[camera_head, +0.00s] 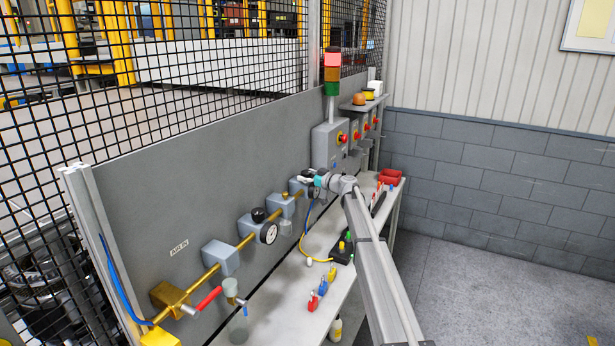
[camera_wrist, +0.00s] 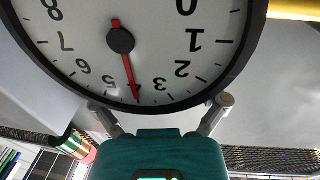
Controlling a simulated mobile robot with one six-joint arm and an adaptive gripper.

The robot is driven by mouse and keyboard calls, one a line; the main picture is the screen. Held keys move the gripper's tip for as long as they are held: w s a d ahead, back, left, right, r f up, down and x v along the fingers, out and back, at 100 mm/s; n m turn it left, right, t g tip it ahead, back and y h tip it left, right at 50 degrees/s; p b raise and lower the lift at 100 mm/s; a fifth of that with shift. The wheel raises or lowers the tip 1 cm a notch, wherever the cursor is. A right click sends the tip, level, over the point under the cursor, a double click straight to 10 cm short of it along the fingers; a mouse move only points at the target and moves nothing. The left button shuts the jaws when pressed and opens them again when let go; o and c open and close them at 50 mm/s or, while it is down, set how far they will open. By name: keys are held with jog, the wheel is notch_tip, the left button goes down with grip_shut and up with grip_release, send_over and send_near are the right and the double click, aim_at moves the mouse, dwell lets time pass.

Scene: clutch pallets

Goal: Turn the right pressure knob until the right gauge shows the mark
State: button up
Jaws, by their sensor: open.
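The right gauge (camera_head: 315,193) is partly hidden behind my gripper in the head view. Its white dial (camera_wrist: 85,50) fills the top of the wrist view, upside down. Its red needle (camera_wrist: 127,68) points at about 4; I cannot make out a separate mark on the visible part. My gripper (camera_head: 308,177) is at the right regulator, and its spread fingers (camera_wrist: 160,104) reach toward the gauge's lower rim in the wrist view.
The left gauge (camera_head: 268,233) and black left knob (camera_head: 258,214) sit along the brass pipe (camera_head: 247,240). A red-handled valve (camera_head: 208,299) is at the pipe's near end. Small padlocks (camera_head: 322,287) stand on the bench (camera_head: 290,315). A yellow hose (camera_head: 305,250) hangs below the right regulator.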

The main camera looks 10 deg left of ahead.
jog(key=c, duration=1.1)
jog(key=shift+d, duration=0.35)
jog(key=shift+c, duration=0.2)
jog(key=shift+a, duration=0.25)
jog(key=shift+a, duration=0.1)
jog(key=shift+t, duration=0.3)
jog(key=shift+m+t+h, duration=0.4)
jog(key=shift+m, duration=0.1)
